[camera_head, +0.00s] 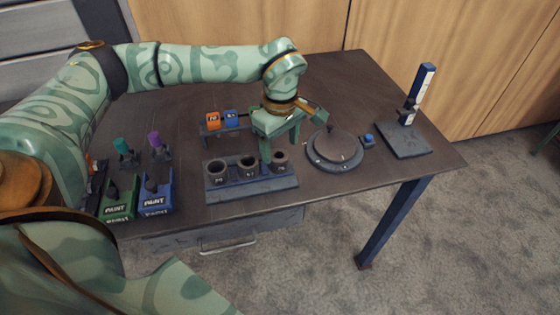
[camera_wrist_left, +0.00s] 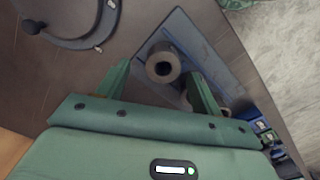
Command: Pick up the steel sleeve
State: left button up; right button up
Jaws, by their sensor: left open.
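Three dark grey hollow sleeves stand upright in a blue-grey holder (camera_head: 250,192) near the table's front edge: a left one (camera_head: 216,170), a middle one (camera_head: 248,164) and a right one (camera_head: 281,158). Their labels are too small to read surely, so I cannot tell by marking which is steel. My left gripper (camera_head: 279,147) is open, pointing down over the right sleeve. In the left wrist view this sleeve (camera_wrist_left: 163,65) shows its open end between and just beyond the open fingers (camera_wrist_left: 160,82); I see no grip on it. My right gripper is not in view.
A round flanged plate (camera_head: 333,150) lies right of the holder. A stand with an upright blue-white post (camera_head: 404,140) is farther right. Orange and blue blocks (camera_head: 222,119) sit on a rack behind. Green (camera_head: 118,205) and blue (camera_head: 156,198) paint holders stand at left.

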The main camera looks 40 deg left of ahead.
aim_at(279, 155)
pick_arm(q)
jog(key=f, duration=0.2)
jog(key=f+b, duration=0.1)
jog(key=f, duration=0.1)
jog(key=shift+s+a+f, duration=0.1)
jog(key=shift+s+a, duration=0.05)
jog(key=shift+s, duration=0.05)
jog(key=c, duration=1.4)
jog(key=shift+r, duration=0.2)
